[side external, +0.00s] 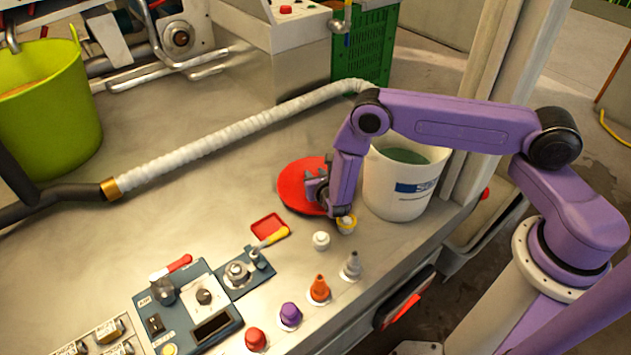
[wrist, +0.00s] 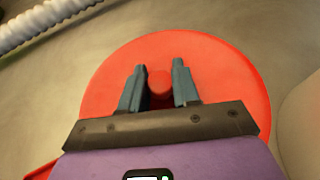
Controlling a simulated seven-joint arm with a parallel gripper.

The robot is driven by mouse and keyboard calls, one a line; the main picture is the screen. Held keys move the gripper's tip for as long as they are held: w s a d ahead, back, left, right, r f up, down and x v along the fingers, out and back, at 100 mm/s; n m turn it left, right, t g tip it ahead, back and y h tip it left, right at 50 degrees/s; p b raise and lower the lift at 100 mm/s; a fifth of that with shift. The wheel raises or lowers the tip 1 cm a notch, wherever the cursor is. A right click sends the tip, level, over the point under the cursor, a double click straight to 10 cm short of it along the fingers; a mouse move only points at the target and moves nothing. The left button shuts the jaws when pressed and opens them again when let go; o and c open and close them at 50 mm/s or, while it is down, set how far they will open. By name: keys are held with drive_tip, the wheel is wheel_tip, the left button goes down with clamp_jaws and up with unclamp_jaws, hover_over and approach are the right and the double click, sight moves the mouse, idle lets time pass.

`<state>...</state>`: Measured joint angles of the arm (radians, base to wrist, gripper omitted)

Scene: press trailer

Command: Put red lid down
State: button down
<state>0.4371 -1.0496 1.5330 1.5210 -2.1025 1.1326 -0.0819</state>
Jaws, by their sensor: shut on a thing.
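The red lid (side external: 294,187) is a flat red disc beside the white bucket in the side external view. It fills the middle of the wrist view (wrist: 225,75), with a small round red knob (wrist: 159,83) at its centre. My gripper (side external: 318,187) is over the lid, and in the wrist view its two fingers (wrist: 159,88) stand on either side of the knob, shut on it. The lid looks level and on or just above the metal worktop; I cannot tell whether it touches. The gripper hides part of the lid.
The open white bucket (side external: 398,190) with greenish contents stands close right of the lid. A ribbed white hose (side external: 230,142) runs behind. Small caps, cones and a control panel (side external: 188,310) lie toward the front. Bare worktop (side external: 200,205) is free left of the lid.

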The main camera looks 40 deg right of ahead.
sight(316, 174)
wheel_tip(316, 174, up, 6)
drive_tip(key=shift+r, duration=0.25)
drive_tip(key=shift+w+d+r, duration=0.15)
drive_tip(key=shift+r, duration=0.3)
drive_tip(key=shift+w+d+r, duration=0.1)
drive_tip(key=shift+w+d, duration=0.1)
drive_tip(key=shift+w, duration=0.05)
drive_tip(key=w+d+m+g+h, duration=0.3)
drive_tip(key=w+d+m+h, duration=0.15)
drive_tip(key=w+d, duration=0.5)
drive_tip(key=shift+s+d+f, duration=0.3)
drive_tip(key=shift+f, duration=1.35)
drive_tip(key=shift+s+d+f, duration=0.3)
drive_tip(key=shift+f, duration=1.4)
drive_tip(key=shift+s+d+f, duration=0.3)
drive_tip(key=shift+f, duration=1.35)
drive_tip(key=shift+f, duration=0.1)
drive_tip(key=c, duration=0.8)
unclamp_jaws()
